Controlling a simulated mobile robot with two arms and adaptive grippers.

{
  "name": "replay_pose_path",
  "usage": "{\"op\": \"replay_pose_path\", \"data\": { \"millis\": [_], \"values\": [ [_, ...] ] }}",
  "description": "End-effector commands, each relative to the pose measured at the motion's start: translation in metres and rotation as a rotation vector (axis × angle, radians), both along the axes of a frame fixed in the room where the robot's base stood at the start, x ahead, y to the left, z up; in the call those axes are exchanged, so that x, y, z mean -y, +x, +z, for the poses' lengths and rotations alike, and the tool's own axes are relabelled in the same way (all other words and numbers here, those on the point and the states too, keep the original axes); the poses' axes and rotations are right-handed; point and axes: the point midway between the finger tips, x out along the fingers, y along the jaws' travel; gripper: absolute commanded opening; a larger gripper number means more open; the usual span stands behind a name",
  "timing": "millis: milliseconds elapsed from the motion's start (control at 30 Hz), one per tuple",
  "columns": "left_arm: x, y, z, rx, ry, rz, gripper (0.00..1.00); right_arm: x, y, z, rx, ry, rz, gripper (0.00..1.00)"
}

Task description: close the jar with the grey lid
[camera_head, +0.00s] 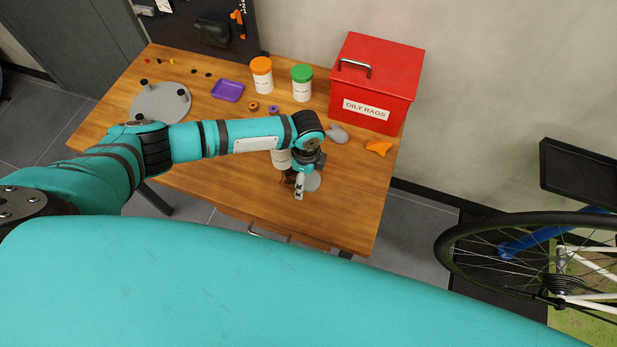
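A white jar (281,160) stands on the wooden table, partly hidden by my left arm, so its top is not visible. A flat grey disc (313,182) lies beside and partly behind my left gripper. It may be the grey lid or a round pad; I cannot tell. My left gripper (294,188) points down over the table, just in front of the jar and at the disc's left edge. Its fingers are small and partly overlapped, so whether they are open or hold something is unclear. My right gripper is not in view.
Jars with an orange lid (261,65) and a green lid (302,73) stand at the back, beside a red OILY RAGS bin (385,72). A purple tray (228,89), round grey plate (160,104), grey lump (337,134) and orange piece (378,148) lie around. The front right tabletop is clear.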

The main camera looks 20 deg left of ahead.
Motion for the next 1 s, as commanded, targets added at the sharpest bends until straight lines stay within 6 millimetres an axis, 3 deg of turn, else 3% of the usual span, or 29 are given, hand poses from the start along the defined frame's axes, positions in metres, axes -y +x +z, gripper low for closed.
{"op": "replay_pose_path", "data": {
  "millis": [367, 700, 1000],
  "values": [
    [-0.0003, 0.0001, -0.0024, 0.000, 0.000, 0.000, 0.90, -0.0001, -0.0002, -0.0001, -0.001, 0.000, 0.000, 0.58],
    [-0.0004, 0.0001, -0.0021, 0.000, 0.000, 0.000, 0.45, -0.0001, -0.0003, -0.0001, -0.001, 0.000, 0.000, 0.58],
    [-0.0004, 0.0002, -0.0020, 0.000, 0.000, 0.000, 0.45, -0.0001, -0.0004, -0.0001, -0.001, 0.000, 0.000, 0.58]
  ]
}}
